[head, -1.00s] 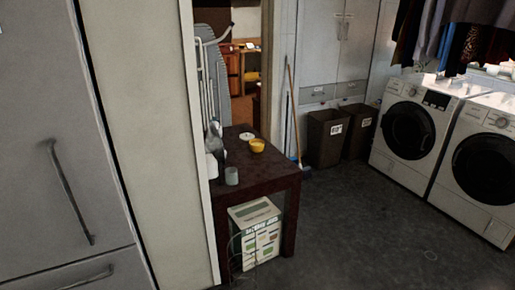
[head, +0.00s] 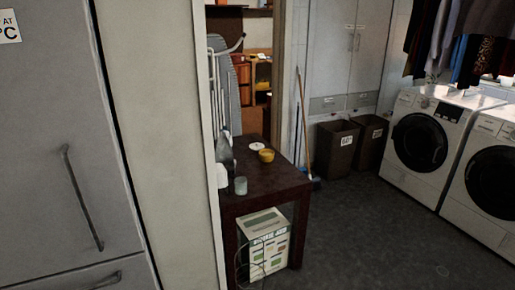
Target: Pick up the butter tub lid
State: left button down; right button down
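A small white round disc (head: 257,147), which may be the butter tub lid, lies flat on the dark wooden table (head: 270,180). A yellow tub (head: 266,155) sits on the table just right of and in front of the disc, apart from it. Both are small in the head view, so their details are hard to tell. Neither of my grippers is in view.
A grey cup (head: 240,186) and a grey bottle (head: 225,150) stand at the table's left side. A box (head: 266,245) sits under the table. Bins (head: 337,148), a broom (head: 304,120) and washing machines (head: 425,140) stand beyond. The floor (head: 365,225) right of the table is clear.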

aim_at(256, 146)
jog(key=i+l+z, duration=0.2)
jog(key=i+z, duration=0.75)
jog(key=i, duration=0.2)
jog(key=i+l+z, duration=0.1)
jog(key=i+z, duration=0.2)
jog(key=i, duration=0.45)
jog(key=i+j+z, duration=0.1)
jog(key=i+z, duration=0.2)
jog(key=i, duration=0.45)
jog(key=i+u, duration=0.3)
jog(key=i, duration=0.45)
jog(key=i+l+u, duration=0.15)
jog(key=i+u, duration=0.15)
jog(key=i, duration=0.45)
jog(key=i+j+u, duration=0.1)
jog(key=i+u, duration=0.8)
jog(key=i+l+u, duration=0.2)
jog(key=i+u, duration=0.45)
jog(key=u, duration=0.15)
jog(key=i+u, duration=0.2)
jog(key=u, duration=0.2)
jog(key=i+u, duration=0.35)
jog(key=i+l+u, duration=0.1)
jog(key=u, duration=0.3)
jog(key=i+l+u, duration=0.25)
jog(key=u, duration=0.15)
jog(key=i+l+u, duration=0.45)
